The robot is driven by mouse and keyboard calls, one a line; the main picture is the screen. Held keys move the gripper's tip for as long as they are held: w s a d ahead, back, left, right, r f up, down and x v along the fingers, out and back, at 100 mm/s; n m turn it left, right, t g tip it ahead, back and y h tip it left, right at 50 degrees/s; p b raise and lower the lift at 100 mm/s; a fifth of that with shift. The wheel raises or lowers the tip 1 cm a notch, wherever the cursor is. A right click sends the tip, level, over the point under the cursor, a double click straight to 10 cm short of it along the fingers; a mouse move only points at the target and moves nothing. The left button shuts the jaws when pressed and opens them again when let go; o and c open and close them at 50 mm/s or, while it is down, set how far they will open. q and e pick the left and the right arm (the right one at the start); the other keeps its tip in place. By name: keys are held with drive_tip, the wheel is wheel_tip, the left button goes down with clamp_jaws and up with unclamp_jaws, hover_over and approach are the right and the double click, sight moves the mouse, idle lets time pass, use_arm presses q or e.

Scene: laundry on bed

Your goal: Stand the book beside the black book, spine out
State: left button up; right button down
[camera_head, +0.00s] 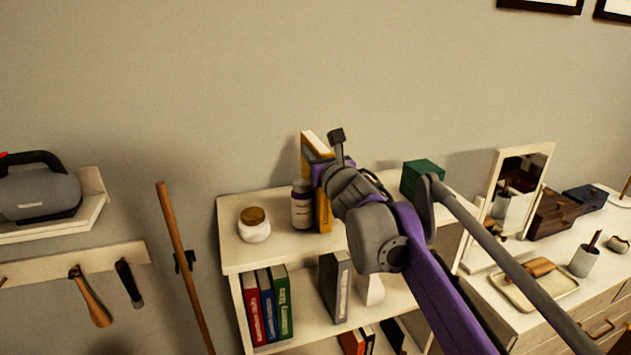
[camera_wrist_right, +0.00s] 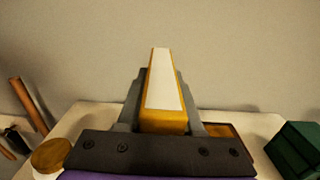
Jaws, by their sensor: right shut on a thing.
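My right gripper (camera_head: 322,170) is shut on a yellow book (camera_head: 324,212) over the white bookcase's top. The right wrist view shows the book (camera_wrist_right: 163,118) between both fingers, with its pale page edges facing the camera. The book looks upright; I cannot tell whether its lower edge touches the top. A dark grey-black book (camera_head: 337,287) stands on the shelf below, right of red, blue and green books (camera_head: 267,305). My left gripper is out of view.
On the bookcase top (camera_head: 233,262) stand a white jar (camera_head: 254,226), a labelled bottle (camera_head: 302,207) close to the yellow book, and a green box (camera_head: 422,178). A gap lies between the green and dark books. A wooden pole (camera_head: 183,260) stands at left.

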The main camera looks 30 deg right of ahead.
drive_tip(key=shift+r, duration=0.15)
idle(0.5)
wheel_tip(320, 180, up, 18)
drive_tip(key=p, duration=0.2)
drive_tip(key=shift+p, duration=0.3)
idle(0.6)
